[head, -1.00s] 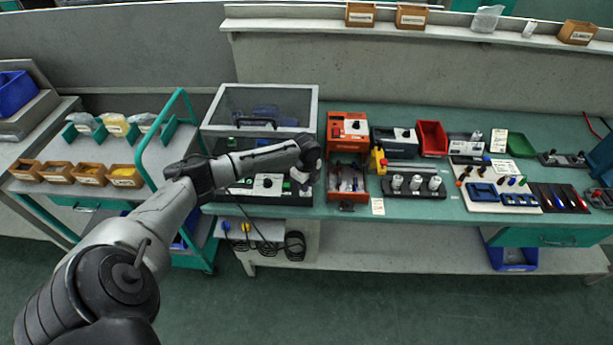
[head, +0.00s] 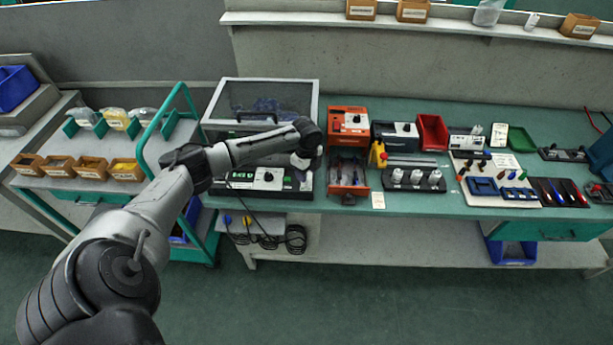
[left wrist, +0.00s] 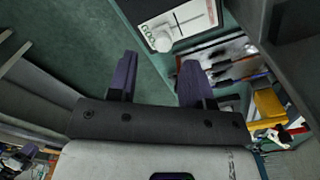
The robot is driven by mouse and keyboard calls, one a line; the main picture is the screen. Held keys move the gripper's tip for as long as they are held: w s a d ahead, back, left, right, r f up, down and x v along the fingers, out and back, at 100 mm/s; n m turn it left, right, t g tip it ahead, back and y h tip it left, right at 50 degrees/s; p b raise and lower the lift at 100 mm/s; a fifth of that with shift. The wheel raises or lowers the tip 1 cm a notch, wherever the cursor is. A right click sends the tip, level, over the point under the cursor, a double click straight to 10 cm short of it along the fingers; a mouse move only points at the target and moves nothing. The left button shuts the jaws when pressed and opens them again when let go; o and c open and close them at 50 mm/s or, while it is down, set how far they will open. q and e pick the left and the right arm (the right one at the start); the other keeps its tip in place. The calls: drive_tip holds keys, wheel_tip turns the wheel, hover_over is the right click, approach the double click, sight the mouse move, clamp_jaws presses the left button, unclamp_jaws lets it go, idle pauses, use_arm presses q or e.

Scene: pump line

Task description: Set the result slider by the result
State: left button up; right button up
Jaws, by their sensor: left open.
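The result slider shows in the left wrist view as a white round knob (left wrist: 160,42) by a thin slot on a white panel (left wrist: 196,14). The knob sits at the panel's end near the lettering that seems to read GOOD. My left gripper (left wrist: 158,66) is open and empty, its two dark fingers pointing toward the panel; the knob lies beyond the fingertips, apart from them. In the head view my left gripper (head: 304,160) is over the bench between the clear-lidded station and the orange tray; I cannot make out the slider there. My right gripper is not in view.
The clear-lidded station (head: 227,105) stands left of the gripper. An orange tray with tools (head: 361,188) is close on its right, then a black block with white cylinders (head: 411,187). A teal cart (head: 146,160) stands left of the bench.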

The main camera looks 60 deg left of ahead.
use_arm(q)
wheel_tip(320, 180, up, 10)
drive_tip(key=p, duration=0.1)
drive_tip(key=shift+r, duration=0.2)
idle(0.7)
